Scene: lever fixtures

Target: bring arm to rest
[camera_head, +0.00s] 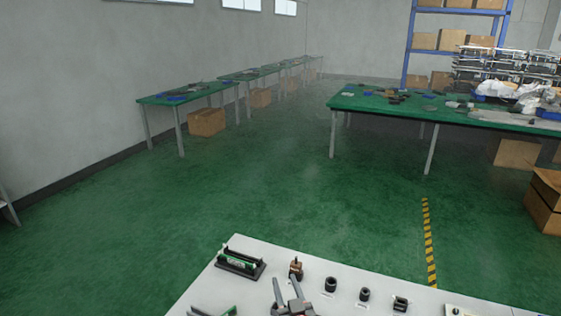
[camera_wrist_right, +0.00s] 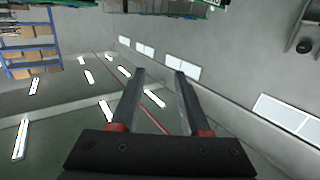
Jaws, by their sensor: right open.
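My right gripper (camera_head: 286,284) shows at the bottom of the head view, over the white table (camera_head: 215,285). Its two grey fingers are apart with nothing between them. In the right wrist view the same open fingers (camera_wrist_right: 160,76) have red bands at their bases and point toward the wall and ceiling lights. A small brown fixture with an upright dark stem (camera_head: 296,268) stands just beyond the fingertips; in the picture it looks close, but I cannot tell the gap. My left gripper is in neither view.
On the white table are a black-and-green fixture (camera_head: 240,263), two black cylinders (camera_head: 330,285) (camera_head: 365,294) and a small black block (camera_head: 401,303). Another green-and-dark item is cut off at the bottom edge. Green-topped benches (camera_head: 460,110) stand farther back, across open green floor.

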